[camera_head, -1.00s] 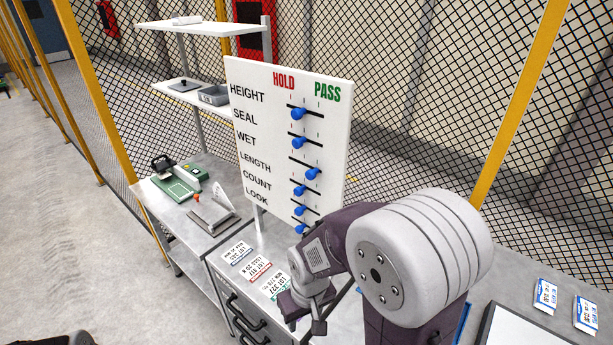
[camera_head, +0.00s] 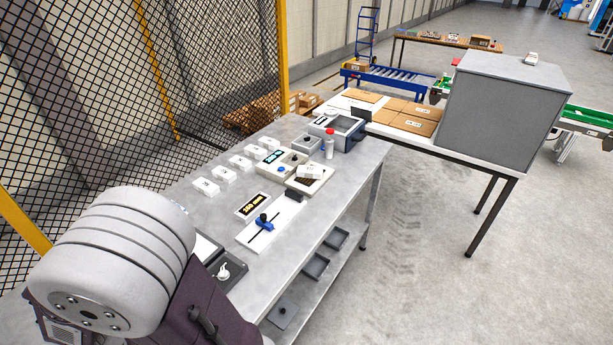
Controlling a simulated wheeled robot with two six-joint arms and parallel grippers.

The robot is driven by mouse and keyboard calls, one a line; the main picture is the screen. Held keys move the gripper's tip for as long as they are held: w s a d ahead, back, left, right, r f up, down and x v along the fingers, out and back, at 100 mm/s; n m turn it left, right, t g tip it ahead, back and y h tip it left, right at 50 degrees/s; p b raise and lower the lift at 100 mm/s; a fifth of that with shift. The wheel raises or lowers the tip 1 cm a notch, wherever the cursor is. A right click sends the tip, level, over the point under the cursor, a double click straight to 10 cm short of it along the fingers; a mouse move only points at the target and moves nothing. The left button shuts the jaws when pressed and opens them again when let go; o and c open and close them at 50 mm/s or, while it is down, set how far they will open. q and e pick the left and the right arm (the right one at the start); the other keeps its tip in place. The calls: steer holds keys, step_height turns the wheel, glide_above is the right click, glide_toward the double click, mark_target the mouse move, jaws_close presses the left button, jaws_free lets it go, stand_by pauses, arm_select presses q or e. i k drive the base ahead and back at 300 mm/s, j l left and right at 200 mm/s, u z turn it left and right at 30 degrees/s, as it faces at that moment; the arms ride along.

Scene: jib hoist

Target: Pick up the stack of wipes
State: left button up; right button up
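I cannot make out for certain which thing is the stack of wipes. A small white block (camera_head: 310,171) lies on a brown-topped tray on the grey workbench (camera_head: 340,190). Another small white item (camera_head: 531,58) lies on top of a grey cabinet at the back right. Several white labelled blocks (camera_head: 222,173) stand in a row along the bench's far side. An arm of mine fills the lower left, and its gripper is outside the picture. Neither gripper shows in this view.
A second table (camera_head: 395,132) holds flat cardboard (camera_head: 405,113). Mesh fencing stands behind the bench at left. The floor at right is clear.

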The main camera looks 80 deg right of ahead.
mark_target(305, 171)
steer(key=l+z, duration=0.1)
steer(key=z, duration=2.85)
steer(key=i+l+u, duration=0.2)
steer(key=i+l, duration=0.15)
steer(key=i+l+u, duration=0.15)
steer(key=i+l, duration=0.25)
steer(key=i, duration=0.15)
steer(key=i+l+u, duration=0.2)
steer(key=i+l, duration=0.2)
steer(key=i+l+u, duration=0.15)
steer(key=i+l, duration=0.25)
steer(key=l, duration=0.15)
steer(key=i+l+u, duration=0.2)
steer(key=i+l, duration=0.15)
steer(key=l, duration=0.2)
